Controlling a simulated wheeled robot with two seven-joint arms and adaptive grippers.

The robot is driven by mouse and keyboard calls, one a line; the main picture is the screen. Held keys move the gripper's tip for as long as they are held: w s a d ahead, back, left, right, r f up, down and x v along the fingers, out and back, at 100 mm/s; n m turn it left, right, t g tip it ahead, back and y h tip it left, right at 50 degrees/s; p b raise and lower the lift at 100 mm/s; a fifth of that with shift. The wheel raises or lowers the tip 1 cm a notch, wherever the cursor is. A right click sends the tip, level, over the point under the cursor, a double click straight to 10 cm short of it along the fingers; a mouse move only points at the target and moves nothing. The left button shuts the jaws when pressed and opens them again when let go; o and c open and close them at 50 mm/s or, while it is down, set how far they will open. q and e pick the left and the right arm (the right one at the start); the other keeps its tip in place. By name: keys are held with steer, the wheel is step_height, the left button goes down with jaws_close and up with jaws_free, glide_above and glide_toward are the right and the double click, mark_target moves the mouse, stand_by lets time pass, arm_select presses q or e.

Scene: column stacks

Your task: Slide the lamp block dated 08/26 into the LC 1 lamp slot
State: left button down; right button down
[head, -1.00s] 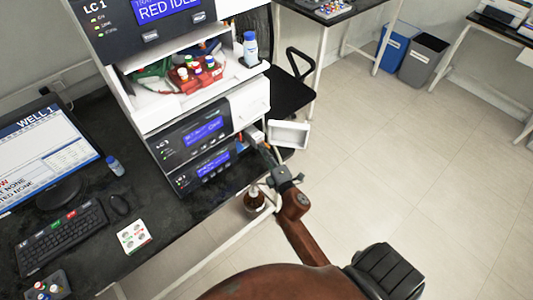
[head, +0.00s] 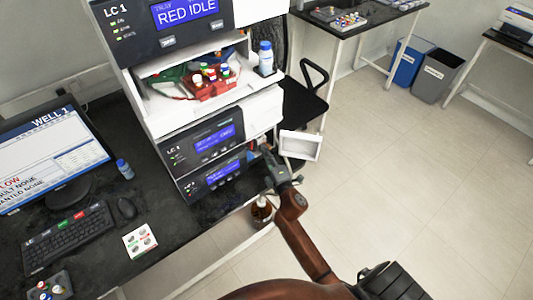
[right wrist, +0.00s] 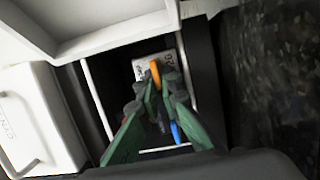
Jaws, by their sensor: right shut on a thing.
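The LC 1 stack (head: 208,143) stands on the black bench in the head view, with a lamp slot opening on its right side. In the right wrist view the slot (right wrist: 97,100) is a dark opening with a pale frame. The lamp block (right wrist: 146,68) shows a pale labelled face inside the opening, beyond my fingertips; its date is not legible. My right gripper (right wrist: 158,92) is shut on the block, its fingers reaching into the opening. In the head view the right gripper (head: 268,163) is at the stack's right side and hides the block. My left gripper is not in view.
A white open door (head: 300,146) stands out just right of the gripper. A brown bottle (head: 262,209) is below the arm. A tray of capped bottles (head: 210,84) and a white-blue bottle (head: 265,58) sit higher on the stack. A black chair (head: 305,95) is behind.

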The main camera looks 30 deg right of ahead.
steer(key=shift+f, duration=0.1)
steer(key=c, duration=2)
jaws_free()
steer(key=shift+s, duration=0.1)
steer(key=shift+c, duration=0.2)
steer(key=shift+f, duration=0.1)
steer(key=shift+s, duration=0.1)
steer(key=s+a, duration=0.2)
steer(key=s, duration=0.9)
steer(key=shift+s, duration=0.3)
